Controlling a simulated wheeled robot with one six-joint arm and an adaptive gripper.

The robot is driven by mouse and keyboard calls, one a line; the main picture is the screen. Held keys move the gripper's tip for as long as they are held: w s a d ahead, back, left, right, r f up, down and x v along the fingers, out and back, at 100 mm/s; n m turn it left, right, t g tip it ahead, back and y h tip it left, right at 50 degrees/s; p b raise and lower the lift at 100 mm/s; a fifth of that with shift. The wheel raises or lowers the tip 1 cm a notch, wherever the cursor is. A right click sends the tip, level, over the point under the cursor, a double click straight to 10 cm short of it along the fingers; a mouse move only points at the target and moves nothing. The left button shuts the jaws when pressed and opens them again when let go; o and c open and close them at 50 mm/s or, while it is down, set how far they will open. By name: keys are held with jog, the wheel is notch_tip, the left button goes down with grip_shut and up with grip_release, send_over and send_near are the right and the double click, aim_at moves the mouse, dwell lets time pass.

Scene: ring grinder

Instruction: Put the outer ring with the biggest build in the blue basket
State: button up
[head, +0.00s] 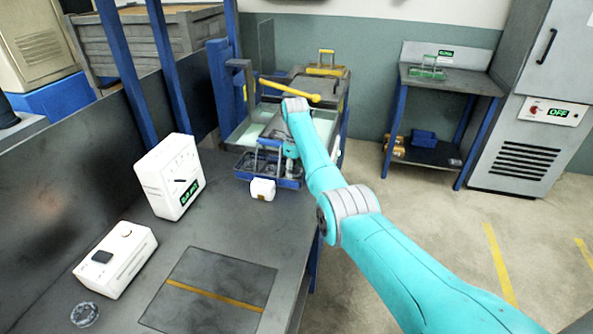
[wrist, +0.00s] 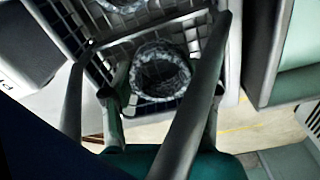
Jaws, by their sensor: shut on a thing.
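A dark wire basket with a blue rim (head: 252,180) is at the far end of the grey bench, below my gripper (head: 290,158). In the wrist view, a shiny ring (wrist: 160,71) lies on the basket's mesh (wrist: 205,55), and part of a second one (wrist: 122,3) shows at the top edge. My gripper appears shut on the basket's handle, whose long bars (wrist: 190,115) cross the wrist view; the exact contact is hard to see. I cannot compare the rings' builds.
A metal ring (head: 85,314) lies at the bench's front left. Two white devices (head: 180,177) stand on the left. A tank with a yellow lever (head: 290,91) is behind the basket. A side table (head: 450,82) holds a green rack; a blue item (head: 424,139) is below. Floor is clear right.

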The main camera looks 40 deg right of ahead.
jog(key=o, duration=1.1)
jog(key=shift+f, duration=0.15)
notch_tip(320, 180, up, 12)
jog(key=shift+r, duration=0.2)
